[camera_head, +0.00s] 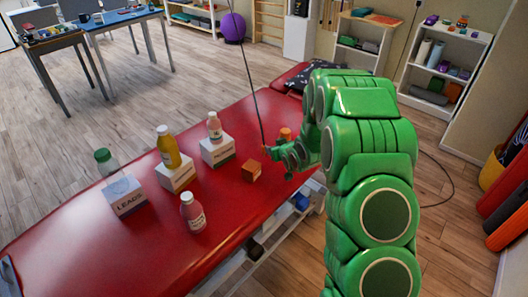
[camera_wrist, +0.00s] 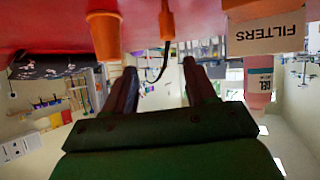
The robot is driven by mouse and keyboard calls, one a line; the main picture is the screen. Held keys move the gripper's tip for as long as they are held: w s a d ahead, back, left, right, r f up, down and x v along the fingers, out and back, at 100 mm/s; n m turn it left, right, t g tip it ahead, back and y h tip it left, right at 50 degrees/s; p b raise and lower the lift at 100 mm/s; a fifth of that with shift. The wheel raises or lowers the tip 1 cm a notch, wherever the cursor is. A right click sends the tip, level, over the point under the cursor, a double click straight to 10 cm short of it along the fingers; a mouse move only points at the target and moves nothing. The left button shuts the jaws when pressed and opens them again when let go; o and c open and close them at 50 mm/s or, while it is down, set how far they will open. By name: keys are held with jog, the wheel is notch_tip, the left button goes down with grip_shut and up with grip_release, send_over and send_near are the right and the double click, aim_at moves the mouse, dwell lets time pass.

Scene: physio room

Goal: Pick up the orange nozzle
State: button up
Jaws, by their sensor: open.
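The orange nozzle (camera_wrist: 167,22) shows in the wrist view at the top middle, with a black hose attached, against the red couch top. My gripper (camera_wrist: 160,80) is open, and the nozzle lies beyond the gap between its fingers, apart from them. In the head view my gripper (camera_head: 272,153) is low over the couch's right side, beside the lower end of the thin dark hose (camera_head: 250,80). The nozzle is too small there to make out clearly.
The orange piece (camera_wrist: 104,35) stands left of the nozzle in the wrist view.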

aim_at(264, 151)
jog(key=shift+t+y, duration=0.5)
jog(key=shift+y, duration=0.1)
jog(key=a+f, duration=0.1)
jog(key=w+a+f, duration=0.1)
jog(key=f, duration=0.1)
jog(key=shift+w+a+f, duration=0.1)
jog(key=shift+w+a, duration=0.05)
jog(key=shift+w, duration=0.05)
jog(key=shift+x, duration=1.15)
jog(key=shift+d+f+x, duration=0.1)
jog(key=shift+d+x, duration=0.05)
jog(key=shift+x, duration=0.85)
jog(key=shift+d+f+x, duration=0.15)
jog(key=shift+d+x, duration=0.05)
jog(key=shift+x, duration=0.85)
jog(key=shift+w+a+f, duration=0.2)
jog(key=shift+w+f, duration=0.05)
jog(key=shift+w, duration=0.35)
jog(key=shift+c, duration=0.2)
grip_shut()
